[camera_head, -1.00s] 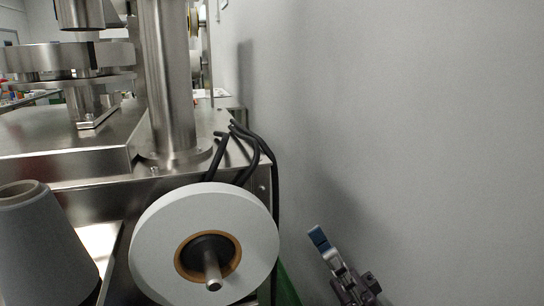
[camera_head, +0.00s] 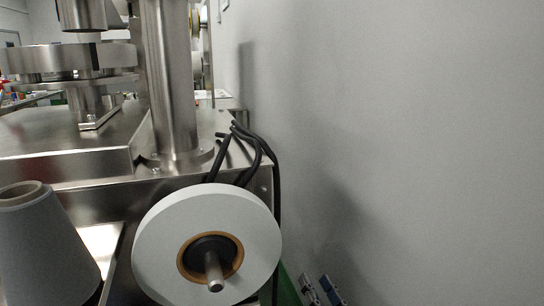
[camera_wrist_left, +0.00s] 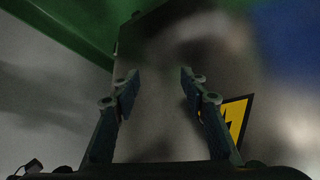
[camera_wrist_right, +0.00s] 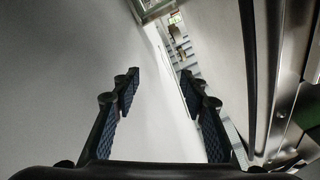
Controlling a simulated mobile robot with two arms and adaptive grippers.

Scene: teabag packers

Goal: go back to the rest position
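My right gripper (camera_head: 322,290) shows at the bottom edge of the head view, right of the paper reel and in front of the bare wall. In the right wrist view its two fingers (camera_wrist_right: 158,90) stand apart with nothing between them. My left gripper (camera_wrist_left: 157,90) is outside the head view. In the left wrist view its fingers are apart and empty, facing a dim metal surface with a yellow warning label (camera_wrist_left: 236,120).
A white paper reel (camera_head: 160,245) on a spindle and a grey thread cone (camera_head: 45,245) stand at the front of the steel machine (camera_head: 60,135). Black cables (camera_head: 275,190) hang at its right edge. A plain grey wall (camera_head: 420,130) fills the right side.

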